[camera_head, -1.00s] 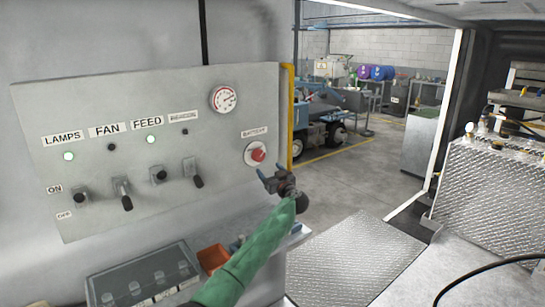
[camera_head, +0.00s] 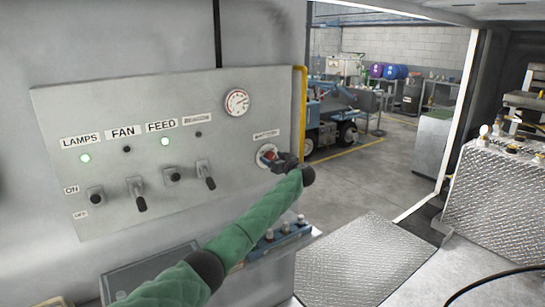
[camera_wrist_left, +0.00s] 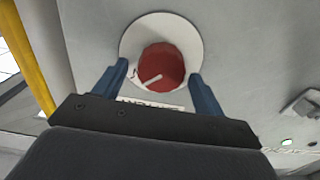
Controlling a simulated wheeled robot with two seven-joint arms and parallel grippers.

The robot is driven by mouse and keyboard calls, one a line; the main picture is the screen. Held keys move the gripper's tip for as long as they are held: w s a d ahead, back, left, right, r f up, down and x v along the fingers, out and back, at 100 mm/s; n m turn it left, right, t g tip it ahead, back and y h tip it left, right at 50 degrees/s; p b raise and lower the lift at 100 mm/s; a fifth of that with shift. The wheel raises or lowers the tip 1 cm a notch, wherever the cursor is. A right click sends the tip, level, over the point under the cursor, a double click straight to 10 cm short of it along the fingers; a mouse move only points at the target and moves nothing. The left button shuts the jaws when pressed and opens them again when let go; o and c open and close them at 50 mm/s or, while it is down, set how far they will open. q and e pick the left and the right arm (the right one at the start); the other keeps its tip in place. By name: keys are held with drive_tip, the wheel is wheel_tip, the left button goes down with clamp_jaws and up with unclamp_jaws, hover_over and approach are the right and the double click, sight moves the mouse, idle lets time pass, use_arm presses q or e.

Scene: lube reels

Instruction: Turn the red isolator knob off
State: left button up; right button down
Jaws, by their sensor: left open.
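The red isolator knob (camera_head: 270,155) sits on a round white plate (camera_head: 263,148) at the right side of the grey control panel (camera_head: 110,105), under a label. In the left wrist view the red knob (camera_wrist_left: 161,67) shows a pale slanted mark and stands on its white plate (camera_wrist_left: 133,38). My left gripper (camera_head: 273,160) is at the knob in the head view and covers part of it. In the left wrist view my left gripper (camera_wrist_left: 158,88) is open, with one blue finger on each side of the knob; I cannot tell whether they touch it. My right gripper is not in view.
A yellow pipe (camera_head: 300,110) runs beside the panel's right edge. A shelf with small items (camera_head: 270,240) lies below. Open floor (camera_head: 400,160) is to the right.

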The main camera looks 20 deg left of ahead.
use_arm(q)
drive_tip(key=shift+w+a+f, duration=0.1)
drive_tip(key=shift+w+a, duration=0.1)
drive_tip(key=shift+a, duration=0.05)
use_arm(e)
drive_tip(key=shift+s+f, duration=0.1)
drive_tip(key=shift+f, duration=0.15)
use_arm(q)
drive_tip(key=c, duration=1)
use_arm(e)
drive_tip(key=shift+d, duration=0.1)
